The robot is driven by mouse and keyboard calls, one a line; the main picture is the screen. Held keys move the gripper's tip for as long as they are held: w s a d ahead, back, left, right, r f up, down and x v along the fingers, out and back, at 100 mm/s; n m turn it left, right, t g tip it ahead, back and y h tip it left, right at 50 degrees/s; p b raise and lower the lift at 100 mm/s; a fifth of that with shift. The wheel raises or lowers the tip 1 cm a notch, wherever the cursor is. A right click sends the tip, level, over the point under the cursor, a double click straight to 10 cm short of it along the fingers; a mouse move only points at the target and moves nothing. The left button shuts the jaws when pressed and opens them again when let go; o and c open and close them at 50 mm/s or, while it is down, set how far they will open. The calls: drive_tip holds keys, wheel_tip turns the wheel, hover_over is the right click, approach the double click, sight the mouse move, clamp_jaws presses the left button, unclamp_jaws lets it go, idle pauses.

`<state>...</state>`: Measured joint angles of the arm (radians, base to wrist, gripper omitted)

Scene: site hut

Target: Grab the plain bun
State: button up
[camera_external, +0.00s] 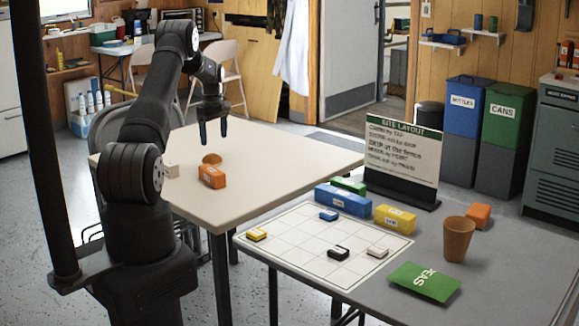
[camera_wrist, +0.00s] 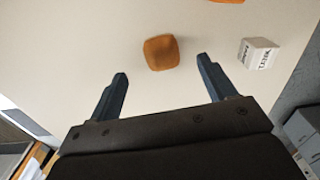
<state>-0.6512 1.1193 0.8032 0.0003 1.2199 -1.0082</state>
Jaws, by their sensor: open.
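The plain bun (camera_external: 211,159) is a small rounded brown-orange lump on the cream table, behind an orange labelled block. In the wrist view the bun (camera_wrist: 161,52) lies just beyond the fingertips, roughly centred between them, with nothing on its top. My gripper (camera_external: 214,139) points down above the bun with its blue-grey fingers apart. The gripper (camera_wrist: 162,70) is open and empty in the wrist view, and the bun is not touched.
An orange block (camera_external: 212,177) stands close in front of the bun, and a small white labelled block (camera_external: 171,170) is to its left. The white block (camera_wrist: 258,53) sits right of the bun in the wrist view. The cream table (camera_external: 290,158) is clear to the right.

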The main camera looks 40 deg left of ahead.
sight(215, 155)
wheel_tip(215, 155, down, 9)
drive_tip(key=shift+w+a+r, duration=0.1)
drive_tip(key=shift+r, duration=0.1)
drive_tip(key=c, duration=1.1)
drive_tip(key=shift+r, duration=0.1)
